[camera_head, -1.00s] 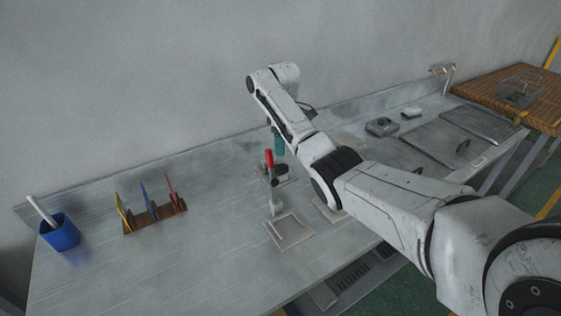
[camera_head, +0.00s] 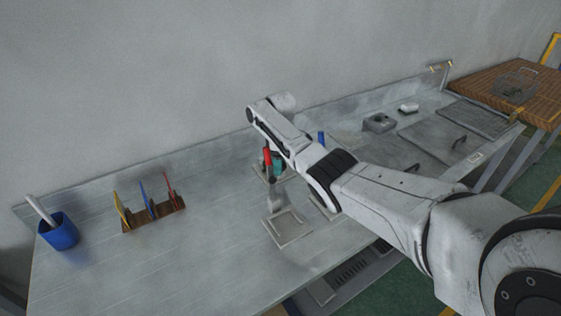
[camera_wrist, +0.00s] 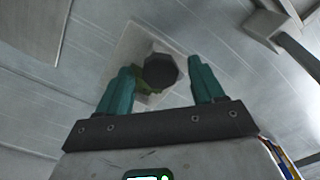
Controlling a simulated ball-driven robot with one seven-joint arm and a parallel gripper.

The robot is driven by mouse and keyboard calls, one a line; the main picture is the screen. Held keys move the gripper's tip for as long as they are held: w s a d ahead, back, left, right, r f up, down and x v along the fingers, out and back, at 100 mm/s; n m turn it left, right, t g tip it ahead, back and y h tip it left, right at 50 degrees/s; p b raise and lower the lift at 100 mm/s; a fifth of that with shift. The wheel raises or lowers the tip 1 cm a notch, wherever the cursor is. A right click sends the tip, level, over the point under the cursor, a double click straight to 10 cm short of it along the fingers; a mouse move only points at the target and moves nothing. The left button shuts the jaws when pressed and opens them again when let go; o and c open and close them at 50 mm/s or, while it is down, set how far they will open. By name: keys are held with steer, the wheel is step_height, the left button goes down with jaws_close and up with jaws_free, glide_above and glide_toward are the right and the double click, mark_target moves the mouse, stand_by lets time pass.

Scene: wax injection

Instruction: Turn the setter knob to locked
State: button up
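The setter knob (camera_wrist: 160,71) is a dark, faceted round knob on a pale square plate (camera_wrist: 133,42) in the wrist view. A green patch shows beside its lower left side. My gripper (camera_wrist: 161,66) is open, with one teal finger on each side of the knob. Gaps show between fingers and knob, and I cannot tell how far the tips are above it. In the head view my gripper (camera_head: 279,162) is low over the bench behind a red-handled clamp (camera_head: 268,158). The knob is hidden there, and no locked marking is readable.
The clamp stands close in front of my gripper, by a square plate (camera_head: 287,228). A rack with coloured tools (camera_head: 155,217) and a blue cup (camera_head: 62,236) stand left. A blue object (camera_head: 321,138) is behind my arm. The bench (camera_head: 205,255) is clear at front left.

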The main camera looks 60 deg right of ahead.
steer(key=c, duration=1)
steer(key=shift+o, duration=0.2)
steer(key=shift+m, duration=0.4)
steer(key=m, duration=0.3)
steer(key=shift+m, duration=0.4)
steer(key=m, duration=0.4)
steer(key=shift+m, duration=0.3)
steer(key=m, duration=0.4)
steer(key=shift+m+b, duration=0.4)
steer(key=shift+m, duration=1.8)
